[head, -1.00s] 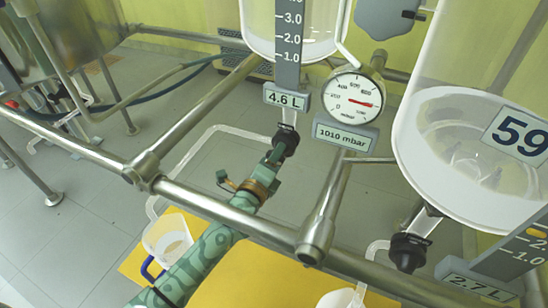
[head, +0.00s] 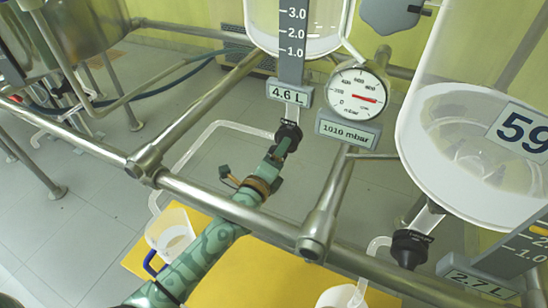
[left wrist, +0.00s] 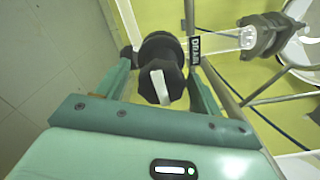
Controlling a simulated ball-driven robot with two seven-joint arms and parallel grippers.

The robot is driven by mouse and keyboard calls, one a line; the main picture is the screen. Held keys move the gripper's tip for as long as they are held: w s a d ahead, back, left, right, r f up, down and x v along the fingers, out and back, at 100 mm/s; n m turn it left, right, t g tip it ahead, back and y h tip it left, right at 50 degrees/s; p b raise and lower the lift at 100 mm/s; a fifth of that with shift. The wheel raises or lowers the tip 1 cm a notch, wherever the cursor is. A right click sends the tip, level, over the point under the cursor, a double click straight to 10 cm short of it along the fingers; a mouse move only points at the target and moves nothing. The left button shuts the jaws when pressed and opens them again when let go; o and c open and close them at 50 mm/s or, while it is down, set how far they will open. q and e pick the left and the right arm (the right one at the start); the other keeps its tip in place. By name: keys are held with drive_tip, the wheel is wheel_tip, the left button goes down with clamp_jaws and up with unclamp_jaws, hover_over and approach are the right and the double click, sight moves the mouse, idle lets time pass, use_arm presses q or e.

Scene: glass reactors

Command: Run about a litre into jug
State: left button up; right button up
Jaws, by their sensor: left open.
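A clear jug (head: 176,240) with a blue handle stands at the lower left, partly hidden by my left arm. A clear outlet pipe (head: 215,126) runs from a black drain valve (head: 289,134) towards it. The valve sits below a glass vessel (head: 325,42) labelled 4.6 L. My left gripper (head: 278,152) is open at this valve. In the left wrist view its fingers stand either side of the black knob (left wrist: 160,80), which has a pale pointer. I cannot tell whether they touch it. A DRAIN label (left wrist: 195,50) is beside it. My right gripper is not in view.
Metal frame rails (head: 225,207) cross in front of the vessels. A gauge (head: 356,96) reads 1010 mbar. A second vessel marked 59 (head: 470,140), with its own black valve (head: 409,249), is at the right. Another jug (head: 338,296) stands on the yellow surface (head: 265,280).

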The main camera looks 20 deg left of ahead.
use_arm(q)
drive_tip(key=shift+s, duration=0.3)
drive_tip(key=s+b, duration=0.1)
drive_tip(key=s, duration=1.4)
drive_tip(key=shift+s+a, duration=0.3)
drive_tip(key=shift+s, duration=0.05)
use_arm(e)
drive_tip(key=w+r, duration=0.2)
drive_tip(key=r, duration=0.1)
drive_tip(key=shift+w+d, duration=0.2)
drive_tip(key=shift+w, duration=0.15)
